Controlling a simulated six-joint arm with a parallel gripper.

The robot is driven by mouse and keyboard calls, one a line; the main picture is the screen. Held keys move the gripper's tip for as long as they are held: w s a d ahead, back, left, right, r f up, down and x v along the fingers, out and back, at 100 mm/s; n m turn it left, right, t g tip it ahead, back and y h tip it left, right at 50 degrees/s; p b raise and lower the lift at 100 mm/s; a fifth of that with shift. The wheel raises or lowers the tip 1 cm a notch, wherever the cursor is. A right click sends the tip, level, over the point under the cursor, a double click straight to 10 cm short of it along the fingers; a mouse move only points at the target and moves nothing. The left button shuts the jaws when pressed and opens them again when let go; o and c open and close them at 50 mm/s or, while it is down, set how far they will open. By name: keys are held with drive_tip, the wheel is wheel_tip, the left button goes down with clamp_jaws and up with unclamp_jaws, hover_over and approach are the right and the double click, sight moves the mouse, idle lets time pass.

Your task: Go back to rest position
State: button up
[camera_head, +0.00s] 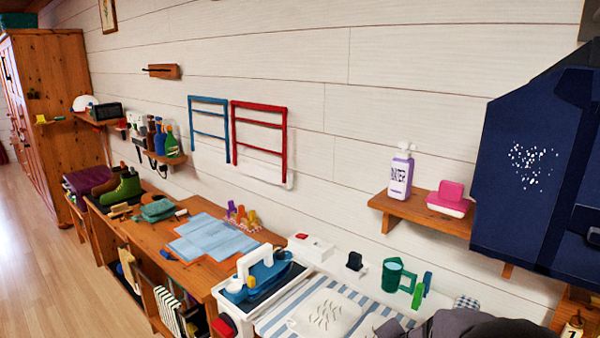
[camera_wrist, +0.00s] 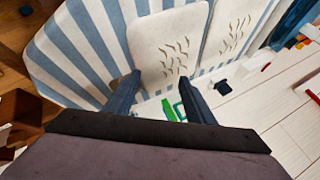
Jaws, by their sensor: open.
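My gripper (camera_wrist: 159,82) shows in the wrist view with its two dark blue fingers spread apart and nothing between them. It is above a blue-and-white striped ironing surface (camera_wrist: 92,40). A white patterned cloth piece (camera_wrist: 165,50) lies on the stripes in front of the fingers, with a second one (camera_wrist: 232,28) beside it. In the head view a grey and black part of my arm covers the lower right, and the fingertips cannot be made out there. The striped surface (camera_head: 272,322) and a white patterned piece (camera_head: 325,312) show left of it.
A blue-and-white iron (camera_head: 264,272) stands left of the striped surface. A green mug (camera_head: 394,274) and green blocks stand behind it. A dark blue garment (camera_head: 530,170) hangs at right, close to my arm.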

drive_tip(key=s+a, duration=0.1)
drive_tip(key=a, duration=0.1)
drive_tip(key=s+a+f+g+y, duration=0.1)
drive_tip(key=a, duration=0.2)
drive_tip(key=s+a+f+g, duration=0.1)
drive_tip(key=s+a, duration=0.1)
drive_tip(key=shift+s+a+m+p, duration=0.1)
drive_tip(key=shift+a+m+p, duration=0.2)
drive_tip(key=shift+m, duration=0.1)
drive_tip(key=s+a+f+g+y+b, duration=0.1)
drive_tip(key=s+a+f+g, duration=0.2)
drive_tip(key=s+a, duration=0.3)
drive_tip(key=s+d+f+n+g+b, duration=0.2)
drive_tip(key=s+f+n+g+b, duration=0.1)
drive_tip(key=s+f+n+b, duration=1.15)
drive_tip(key=w+r+p, duration=0.3)
drive_tip(key=r+p, duration=1.1)
drive_tip(key=r, duration=0.3)
drive_tip(key=shift+r+m+p, duration=0.35)
drive_tip(key=shift+r, duration=0.05)
